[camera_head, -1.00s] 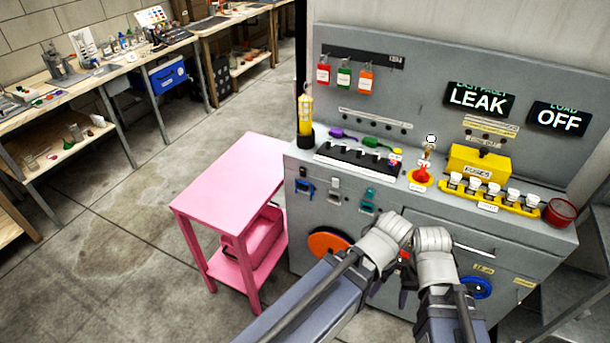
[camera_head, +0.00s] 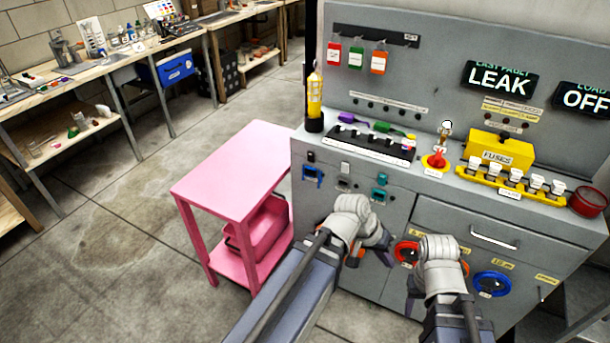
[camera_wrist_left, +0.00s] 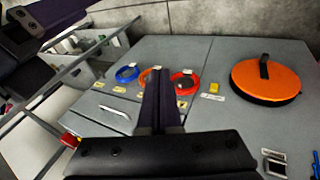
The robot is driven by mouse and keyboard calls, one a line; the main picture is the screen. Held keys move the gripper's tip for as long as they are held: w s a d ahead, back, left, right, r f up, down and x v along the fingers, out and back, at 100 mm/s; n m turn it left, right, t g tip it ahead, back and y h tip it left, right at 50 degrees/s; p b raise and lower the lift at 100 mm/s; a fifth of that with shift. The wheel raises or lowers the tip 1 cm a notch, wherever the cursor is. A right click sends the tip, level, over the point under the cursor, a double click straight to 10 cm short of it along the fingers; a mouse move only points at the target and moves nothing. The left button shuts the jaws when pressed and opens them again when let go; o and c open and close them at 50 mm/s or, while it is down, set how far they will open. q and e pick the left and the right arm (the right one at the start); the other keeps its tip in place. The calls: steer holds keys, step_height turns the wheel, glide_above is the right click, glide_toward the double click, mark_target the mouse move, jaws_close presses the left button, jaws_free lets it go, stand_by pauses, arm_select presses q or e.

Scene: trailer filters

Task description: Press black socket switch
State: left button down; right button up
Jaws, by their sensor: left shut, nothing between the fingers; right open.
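On the grey cabinet's front is a row of fittings: a blue socket (camera_head: 313,174) with a small black switch (camera_head: 311,157) above it, a grey socket (camera_head: 345,183) and a teal socket (camera_head: 380,194). I cannot tell for sure which one is the black socket switch. A dark fitting in a white frame (camera_wrist_left: 274,163) is at the lower right of the left wrist view. My left gripper (camera_head: 386,256) is shut and empty, in front of the cabinet, below the sockets; it also shows in the left wrist view (camera_wrist_left: 161,80). My right gripper (camera_head: 410,298) is open, low and to the right.
The cabinet front carries an orange disc (camera_wrist_left: 267,80), a red ring (camera_head: 405,252), a blue ring (camera_head: 492,284) and a drawer handle (camera_head: 494,238). A pink cart (camera_head: 232,170) stands at the cabinet's left. The cabinet top holds a black strip (camera_head: 362,144) and fuses.

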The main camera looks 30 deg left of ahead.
mark_target(309, 155)
arm_select(q)
steer(key=w+a+f+n+t+h+b, duration=0.1)
steer(key=w+a+n+t+h+b, duration=0.1)
steer(key=w+a+n+t+b, duration=0.95)
steer(key=a+n+t+y+b, duration=0.5)
steer(key=a+n+y+b, duration=0.2)
steer(key=a, duration=1.8)
steer(key=shift+s+r+b, duration=0.4)
steer(key=shift+r+b, duration=0.05)
steer(key=shift+b, duration=0.3)
arm_select(e)
step_height(309, 155, down, 22)
arm_select(q)
steer(key=w, duration=0.4)
steer(key=w+r+p, duration=0.1)
steer(key=w, duration=0.9)
steer(key=shift+r+p, duration=0.35)
arm_select(e)
steer(key=shift+r, duration=0.85)
